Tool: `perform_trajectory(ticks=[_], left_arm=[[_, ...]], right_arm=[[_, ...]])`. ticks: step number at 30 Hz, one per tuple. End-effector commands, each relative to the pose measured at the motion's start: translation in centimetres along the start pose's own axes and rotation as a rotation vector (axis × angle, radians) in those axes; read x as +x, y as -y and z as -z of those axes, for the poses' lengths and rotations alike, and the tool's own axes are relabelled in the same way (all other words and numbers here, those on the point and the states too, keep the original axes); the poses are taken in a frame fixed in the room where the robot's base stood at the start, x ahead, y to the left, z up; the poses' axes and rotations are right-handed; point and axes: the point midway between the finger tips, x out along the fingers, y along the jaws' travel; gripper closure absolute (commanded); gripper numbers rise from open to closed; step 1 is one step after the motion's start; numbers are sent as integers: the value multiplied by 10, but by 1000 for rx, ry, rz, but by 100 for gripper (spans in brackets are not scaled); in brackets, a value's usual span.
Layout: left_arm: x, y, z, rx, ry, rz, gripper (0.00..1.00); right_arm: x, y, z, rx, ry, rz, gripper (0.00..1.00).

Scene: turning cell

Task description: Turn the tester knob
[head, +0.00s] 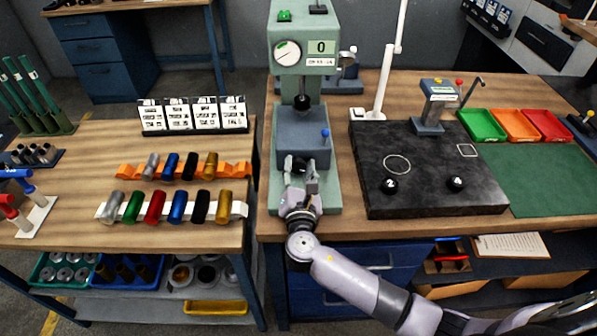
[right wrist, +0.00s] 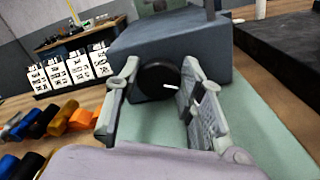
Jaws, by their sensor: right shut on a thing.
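The green tester (head: 303,60) stands on the wooden bench, with a round dial and a display reading 0. A blue-grey block (head: 302,127) sits low on it. The black tester knob (head: 299,164) is on the block's front; in the right wrist view the knob (right wrist: 157,82) shows a white mark at its right side. My right gripper (head: 300,186) reaches it from the front. In the right wrist view its fingers (right wrist: 160,98) stand either side of the knob, shut on it. My left gripper is not in view.
A black stone plate (head: 430,190) with two black balls lies close right of the tester. Left are racks of coloured cylinders (head: 168,209) and white cards (head: 193,116). A blue-knobbed lever (head: 325,133) sits right of the block. Red, orange and green trays (head: 482,125) stand at right.

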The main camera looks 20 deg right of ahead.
Motion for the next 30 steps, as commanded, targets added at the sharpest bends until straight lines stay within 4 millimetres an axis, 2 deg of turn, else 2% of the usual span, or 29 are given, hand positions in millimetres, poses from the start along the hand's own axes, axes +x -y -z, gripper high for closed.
perform_trajectory(ticks=[5, 6, 13, 23, 26, 30], left_arm=[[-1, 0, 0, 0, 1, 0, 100], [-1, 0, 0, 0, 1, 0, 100], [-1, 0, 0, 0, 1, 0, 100], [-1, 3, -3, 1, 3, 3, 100], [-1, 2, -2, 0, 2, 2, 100], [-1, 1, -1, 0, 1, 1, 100]], right_arm=[[0, 0, -1, -2, 0, 0, 92], [0, 0, -1, -3, 0, 0, 62], [0, 0, 0, -4, 0, 0, 47], [-1, 0, 0, -4, -1, 0, 46], [-9, 0, 1, -5, -2, -1, 46], [-34, 0, 1, -3, -5, 0, 46]])
